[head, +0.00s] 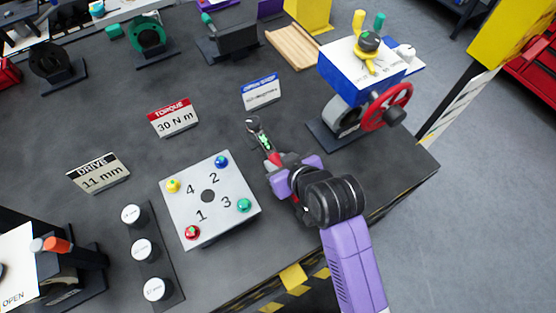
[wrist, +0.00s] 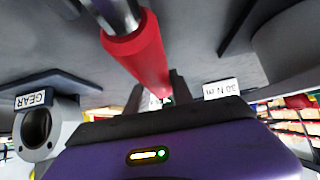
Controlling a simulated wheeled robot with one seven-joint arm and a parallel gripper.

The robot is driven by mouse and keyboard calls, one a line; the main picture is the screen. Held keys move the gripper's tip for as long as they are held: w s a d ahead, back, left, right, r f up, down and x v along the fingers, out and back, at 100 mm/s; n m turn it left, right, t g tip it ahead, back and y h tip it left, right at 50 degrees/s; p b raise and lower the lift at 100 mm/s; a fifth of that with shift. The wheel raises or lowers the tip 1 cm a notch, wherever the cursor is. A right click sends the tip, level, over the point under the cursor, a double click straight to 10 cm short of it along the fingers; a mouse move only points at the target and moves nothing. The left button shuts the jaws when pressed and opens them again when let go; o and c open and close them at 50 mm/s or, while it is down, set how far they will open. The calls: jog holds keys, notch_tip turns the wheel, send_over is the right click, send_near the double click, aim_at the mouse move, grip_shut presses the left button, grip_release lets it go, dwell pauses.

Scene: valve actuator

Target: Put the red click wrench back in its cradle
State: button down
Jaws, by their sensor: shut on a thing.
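The red click wrench (head: 275,157) is in my gripper (head: 280,168), in the head view right of the numbered plate. Its dark metal head (head: 252,122) points toward the back of the bench. In the wrist view, the wrench's red handle (wrist: 140,52) runs down between the two dark fingers of my gripper (wrist: 157,92), which is shut on it. The wrench appears held above the bench top; the exact height is hard to tell. I cannot tell for sure which thing is the wrench's cradle.
The numbered plate (head: 208,213) has several coloured knobs. The blue valve unit (head: 352,72) with a red handwheel (head: 388,106) stands at right. Signs reading 30 N m (head: 173,118) and 11 mm (head: 98,173) stand at left. Several white-topped sockets (head: 143,250) line the left front.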

jog(key=shift+f, duration=0.1)
jog(key=c, duration=1.1)
grip_release()
jog(key=shift+c, duration=0.2)
jog(key=shift+o, duration=0.5)
jog(key=shift+f, duration=0.1)
jog(key=shift+b+v, duration=0.55)
jog(key=shift+v, duration=3.4)
jog(key=shift+w, duration=0.1)
